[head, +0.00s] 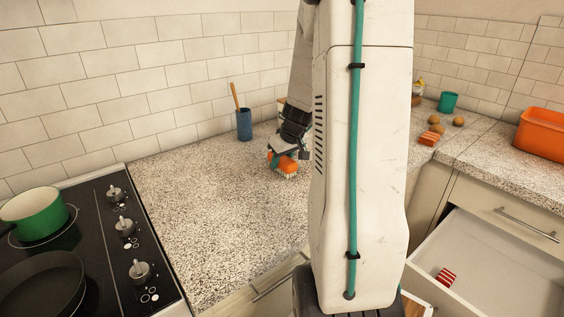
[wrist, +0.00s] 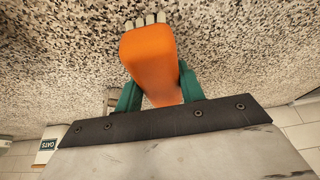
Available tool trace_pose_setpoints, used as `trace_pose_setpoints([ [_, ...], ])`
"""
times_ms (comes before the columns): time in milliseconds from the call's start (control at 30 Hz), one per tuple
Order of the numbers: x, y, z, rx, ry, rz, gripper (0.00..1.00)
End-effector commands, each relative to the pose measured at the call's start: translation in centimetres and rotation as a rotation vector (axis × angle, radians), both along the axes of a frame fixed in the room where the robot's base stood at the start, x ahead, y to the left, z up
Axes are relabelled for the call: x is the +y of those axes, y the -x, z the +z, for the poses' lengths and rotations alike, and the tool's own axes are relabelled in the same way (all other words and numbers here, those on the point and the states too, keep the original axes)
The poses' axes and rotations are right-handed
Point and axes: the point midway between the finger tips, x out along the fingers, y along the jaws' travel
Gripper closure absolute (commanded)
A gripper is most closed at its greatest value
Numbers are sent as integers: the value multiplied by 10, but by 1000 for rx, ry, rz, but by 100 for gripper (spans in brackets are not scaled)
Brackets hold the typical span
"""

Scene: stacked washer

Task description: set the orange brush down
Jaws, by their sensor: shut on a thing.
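The orange brush (head: 287,163) has an orange body and pale bristles. In the head view it is at the speckled countertop (head: 205,200), right of the blue cup. My gripper (head: 284,154) is above it and shut on it. In the wrist view the orange brush (wrist: 150,55) sits between the two green fingers of my gripper (wrist: 160,88), with its bristles at the far end. The bristles look close to the countertop (wrist: 60,60); I cannot tell whether they touch it.
A blue cup (head: 244,125) with a wooden handle stands near the back wall. A stove (head: 95,235) with a green pot (head: 35,214) is at the left. An open drawer (head: 500,270) is at the right. The counter left of the brush is clear.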

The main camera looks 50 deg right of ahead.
Motion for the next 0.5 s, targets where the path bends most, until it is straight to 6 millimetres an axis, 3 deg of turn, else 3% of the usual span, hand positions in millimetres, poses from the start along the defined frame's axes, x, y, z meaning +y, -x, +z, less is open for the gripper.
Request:
trace_pose_setpoints([
  [167,0,0,12,-2,2,1,88],
  [367,-1,-1,41,-4,5,1,88],
  [500,17,26,43,-1,1,-1,88],
])
